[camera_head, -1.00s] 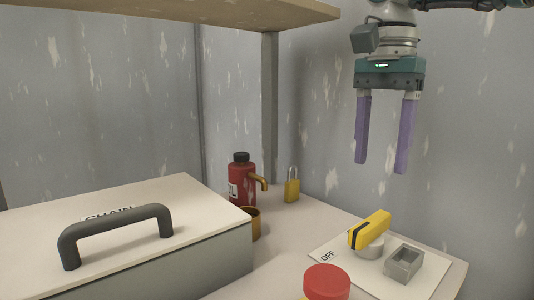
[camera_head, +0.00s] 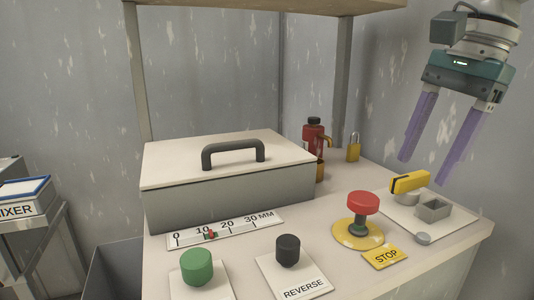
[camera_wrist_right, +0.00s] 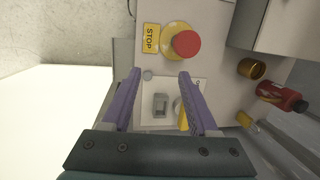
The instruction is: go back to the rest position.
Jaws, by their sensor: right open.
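My right gripper (camera_head: 431,140) is in the upper right of the head view, with two purple fingers spread apart and nothing between them. It hangs above the right end of the bench, clear of the yellow-handled switch (camera_head: 409,182) and its plate. In the right wrist view the open fingers (camera_wrist_right: 157,78) frame the plate with a grey square socket (camera_wrist_right: 161,105); the yellow handle is partly hidden behind one finger. My left gripper is not in either view.
The bench carries a red stop button (camera_head: 363,202), a green knob (camera_head: 196,266), a black knob (camera_head: 287,250) and a handled box (camera_head: 230,195). A red bottle (camera_head: 313,136) and a yellow padlock (camera_head: 354,148) stand behind. A shelf hangs above.

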